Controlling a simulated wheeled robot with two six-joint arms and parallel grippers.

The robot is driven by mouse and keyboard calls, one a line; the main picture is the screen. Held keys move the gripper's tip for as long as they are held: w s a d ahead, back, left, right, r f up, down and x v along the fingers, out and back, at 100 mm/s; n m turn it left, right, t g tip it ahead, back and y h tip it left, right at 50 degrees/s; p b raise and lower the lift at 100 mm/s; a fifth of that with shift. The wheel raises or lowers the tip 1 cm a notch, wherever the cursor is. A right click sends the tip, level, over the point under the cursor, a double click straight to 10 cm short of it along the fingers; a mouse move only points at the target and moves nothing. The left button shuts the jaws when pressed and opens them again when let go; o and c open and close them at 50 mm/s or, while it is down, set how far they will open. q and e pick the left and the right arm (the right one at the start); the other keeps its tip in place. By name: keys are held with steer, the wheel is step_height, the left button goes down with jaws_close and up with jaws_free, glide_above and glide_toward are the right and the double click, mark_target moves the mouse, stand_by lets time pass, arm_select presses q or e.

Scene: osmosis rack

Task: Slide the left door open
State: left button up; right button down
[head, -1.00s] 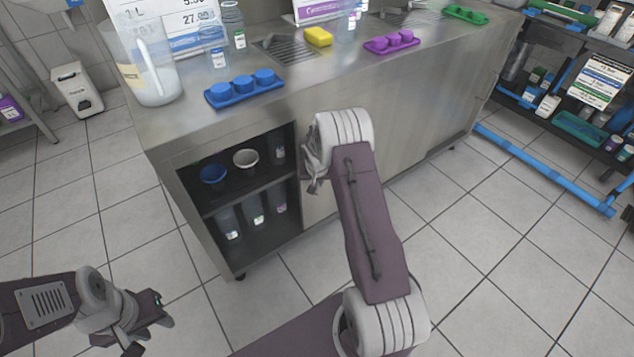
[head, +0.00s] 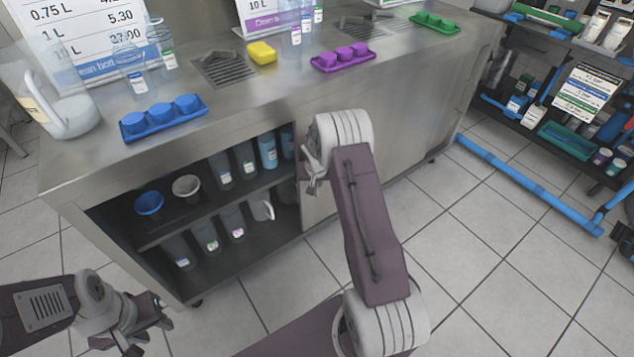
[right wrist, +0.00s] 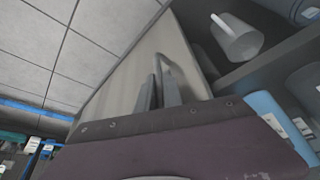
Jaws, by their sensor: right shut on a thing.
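The left door (head: 318,206) is a plain metal panel in the front of the steel counter (head: 420,110). To its left the cabinet stands wide open. The door also shows in the right wrist view (right wrist: 135,82), with a bar handle (right wrist: 177,72) near its edge. My right gripper (head: 308,184) is at that edge and shut on the handle; its fingers show in the right wrist view (right wrist: 160,90). My arm hides part of the door in the head view. My left gripper (head: 145,328) is open and empty, low at the left, apart from the cabinet.
Two shelves in the opening hold a blue bowl (head: 149,203), a white bowl (head: 187,186), several bottles and a pitcher (head: 262,208). A blue tray (head: 163,120) and a yellow sponge (head: 262,52) are on the counter. Blue pipes (head: 520,180) lie low at the right.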

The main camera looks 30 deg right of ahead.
steer(key=c, duration=1.8)
jaws_free()
steer(key=shift+o, duration=0.2)
steer(key=p+v, duration=0.3)
steer(key=v, duration=0.6)
